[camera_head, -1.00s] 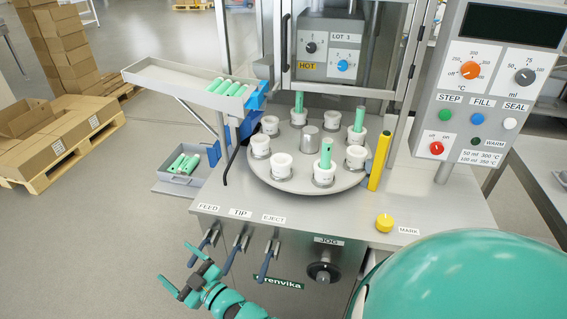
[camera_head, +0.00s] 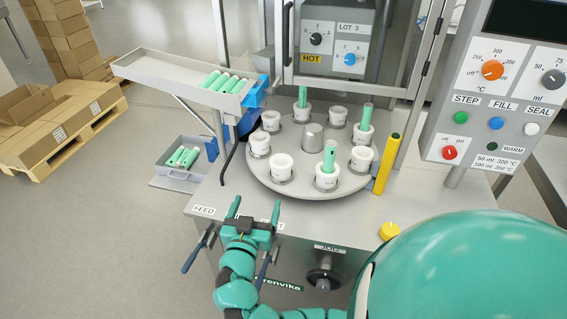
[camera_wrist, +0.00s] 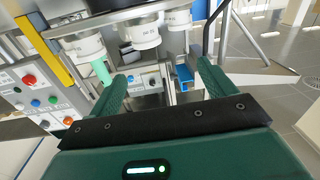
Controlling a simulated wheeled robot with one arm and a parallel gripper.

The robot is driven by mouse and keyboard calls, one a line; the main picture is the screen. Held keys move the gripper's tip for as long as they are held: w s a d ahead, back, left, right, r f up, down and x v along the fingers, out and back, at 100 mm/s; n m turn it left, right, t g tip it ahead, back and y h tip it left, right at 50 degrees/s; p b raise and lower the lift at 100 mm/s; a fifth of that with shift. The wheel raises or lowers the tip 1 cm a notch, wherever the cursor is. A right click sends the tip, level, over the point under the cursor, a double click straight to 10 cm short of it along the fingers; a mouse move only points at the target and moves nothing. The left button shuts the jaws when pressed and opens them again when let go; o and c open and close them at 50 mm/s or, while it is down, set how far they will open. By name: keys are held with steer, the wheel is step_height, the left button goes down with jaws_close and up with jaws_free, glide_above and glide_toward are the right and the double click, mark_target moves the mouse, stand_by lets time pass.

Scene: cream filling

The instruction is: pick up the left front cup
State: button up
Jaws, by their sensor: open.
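The left front cup (camera_head: 282,168) is white, upright and without a tube, in a holder at the front of the round turntable (camera_head: 262,183). In the wrist view, where the scene appears upside down, it seems to be the middle cup (camera_wrist: 143,36) at the top. To its right, another white cup (camera_head: 326,180) holds a green tube (camera_head: 329,158). My gripper (camera_head: 256,210) is open and empty, its two green fingers apart near the machine's front edge, in front and to the left of the cup. The fingers also show in the wrist view (camera_wrist: 162,76). Nothing touches the cup.
Several other cups ring a metal hub (camera_head: 312,137), some with green tubes. A yellow post (camera_head: 386,164) stands right of the turntable. A sloped tray (camera_head: 180,80) of green tubes and a lower bin (camera_head: 184,155) are at left. Levers (camera_head: 194,252) hang below the front edge.

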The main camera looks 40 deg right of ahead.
steer(key=d+m, duration=0.1)
steer(key=g+p, duration=0.1)
steer(key=p, duration=0.6)
glide_toward(281, 162)
steer(key=shift+w+d+r+h, duration=0.2)
steer(key=shift+w+d+r, duration=0.1)
steer(key=shift+w+d, duration=0.3)
steer(key=shift+w+d+r+h, duration=0.2)
steer(key=shift+w+d+r, duration=0.1)
steer(key=shift+w+d, duration=0.25)
steer(key=p+x, duration=0.2)
steer(key=x, duration=0.2)
steer(key=shift+s+d+f+p, duration=0.1)
steer(key=shift+d+f+p, duration=0.05)
steer(key=shift+d+p, duration=0.2)
steer(key=shift+w+d+f, duration=0.1)
steer(key=shift+w+d, duration=0.2)
steer(key=shift+w, duration=0.05)
steer(key=c, duration=1.1)
